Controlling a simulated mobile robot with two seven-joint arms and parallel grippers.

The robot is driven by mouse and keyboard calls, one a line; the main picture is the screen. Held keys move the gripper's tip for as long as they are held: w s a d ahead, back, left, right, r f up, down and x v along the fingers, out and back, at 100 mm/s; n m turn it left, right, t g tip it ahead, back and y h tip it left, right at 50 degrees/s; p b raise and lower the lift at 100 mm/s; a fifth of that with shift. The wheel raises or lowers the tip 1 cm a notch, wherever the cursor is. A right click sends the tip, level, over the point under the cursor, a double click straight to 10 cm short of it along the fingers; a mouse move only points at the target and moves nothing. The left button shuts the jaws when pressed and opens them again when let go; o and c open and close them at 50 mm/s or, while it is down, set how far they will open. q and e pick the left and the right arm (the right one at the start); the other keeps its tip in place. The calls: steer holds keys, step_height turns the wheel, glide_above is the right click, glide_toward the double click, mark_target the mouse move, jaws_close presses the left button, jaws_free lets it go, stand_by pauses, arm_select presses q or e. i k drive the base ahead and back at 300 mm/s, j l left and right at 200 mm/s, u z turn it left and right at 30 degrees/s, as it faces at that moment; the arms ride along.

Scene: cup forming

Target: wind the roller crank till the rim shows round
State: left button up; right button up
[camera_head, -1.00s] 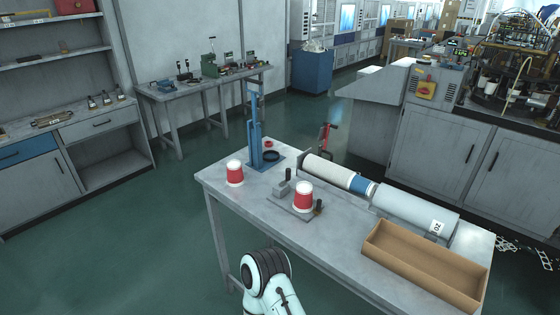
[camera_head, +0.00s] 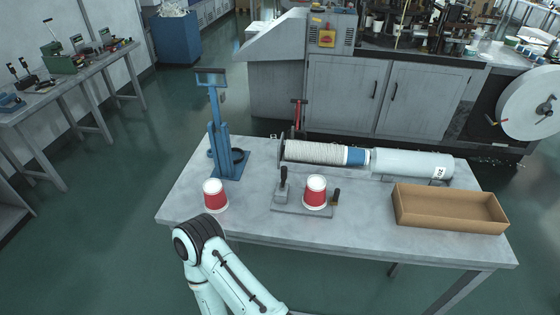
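The rim roller is a small grey plate (camera_head: 297,210) near the table's front edge. A red and white paper cup (camera_head: 315,193) stands on it with its white end up. A dark upright post (camera_head: 283,186) is left of the cup, and a dark knob (camera_head: 336,197) is close to its right side. I cannot tell which is the crank, and the cup's rim is too small to judge. A second red and white cup (camera_head: 214,196) stands on the table to the left. One of my arms shows at the bottom, but neither gripper is in view.
A blue lever press (camera_head: 216,130) stands at the table's (camera_head: 390,220) back left. A long stack of white cups (camera_head: 316,152) and a grey tube (camera_head: 412,164) lie along the back. An open cardboard tray (camera_head: 450,221) is at the right. The table's front middle is clear.

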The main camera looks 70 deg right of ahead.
mark_target(284, 169)
steer(key=i+z, duration=0.2)
steer(key=z, duration=1.4)
